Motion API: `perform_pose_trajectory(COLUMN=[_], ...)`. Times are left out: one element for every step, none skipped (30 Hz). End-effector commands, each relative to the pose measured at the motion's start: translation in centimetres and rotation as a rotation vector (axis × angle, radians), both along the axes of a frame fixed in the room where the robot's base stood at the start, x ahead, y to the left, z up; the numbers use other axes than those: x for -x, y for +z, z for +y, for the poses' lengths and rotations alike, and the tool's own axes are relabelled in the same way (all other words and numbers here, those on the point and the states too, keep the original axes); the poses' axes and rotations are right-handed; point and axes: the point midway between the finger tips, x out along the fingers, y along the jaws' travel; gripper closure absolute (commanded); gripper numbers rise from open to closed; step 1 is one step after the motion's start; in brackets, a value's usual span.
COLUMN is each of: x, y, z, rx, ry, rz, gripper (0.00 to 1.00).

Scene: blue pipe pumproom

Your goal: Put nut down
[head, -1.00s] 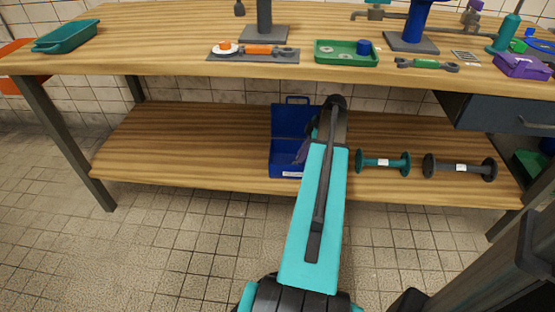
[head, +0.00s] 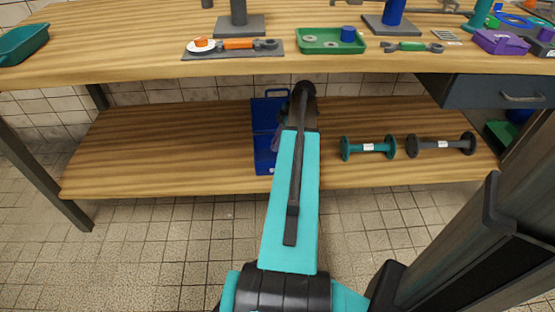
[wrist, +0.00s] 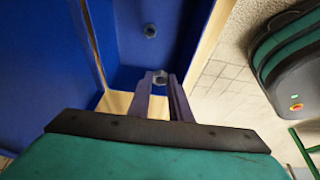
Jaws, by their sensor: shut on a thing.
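My gripper (wrist: 161,84) is shut on a small grey nut (wrist: 160,76), which shows between its fingertips in the wrist view. The nut is over or inside a blue open box (wrist: 198,45); I cannot tell whether it touches the box. A second grey nut (wrist: 150,31) lies on a blue surface of the box, beyond the fingertips. In the head view the blue box (head: 264,167) stands on the lower wooden shelf, partly hidden by my arm. There my gripper (head: 277,138) shows only as a bit of purple beside the arm, and the held nut is hidden.
A teal spool (head: 368,147) and a dark spool (head: 441,144) lie right of the box on the shelf. The shelf's left part (head: 150,150) is bare. The bench top above holds a green tray (head: 325,47) and tools. A drawer (head: 497,91) hangs at right.

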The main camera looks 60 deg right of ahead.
Motion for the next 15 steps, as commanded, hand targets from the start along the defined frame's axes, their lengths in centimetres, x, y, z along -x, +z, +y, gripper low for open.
perform_pose_trajectory(x=[-0.1, -0.1, -0.2, -0.2, -0.3, -0.3, -0.3, -0.3, -0.4, -0.4, -0.4, -0.4, -0.4, -0.4, -0.4], y=[-0.6, -0.9, -1.4, -1.8, -2.2, -2.8, -3.2, -3.6, -4.0, -4.2, -4.4, -4.6, -4.7, -4.7, -4.7], z=[0.1, 0.1, 0.2, 0.2, 0.3, 0.3, 0.3, 0.3, 0.3, 0.3, 0.3, 0.3, 0.4, 0.4, 0.4], rx=[0.000, -0.001, -0.001, 0.000, 0.000, -0.001, -0.002, -0.002, -0.001, -0.001, 0.000, 0.000, 0.000, 0.000, 0.000], ry=[0.001, 0.003, 0.004, 0.004, 0.004, 0.005, 0.005, 0.006, 0.006, 0.006, 0.007, 0.006, 0.006, 0.006, 0.006], rz=[0.000, 0.001, 0.000, 0.000, 0.000, 0.001, 0.001, 0.000, 0.001, 0.001, 0.000, 0.000, 0.000, 0.000, 0.000], gripper=[1.00, 1.00, 1.00, 1.00, 1.00, 1.00, 1.00, 1.00, 1.00, 1.00, 1.00, 1.00, 1.00, 1.00, 1.00])
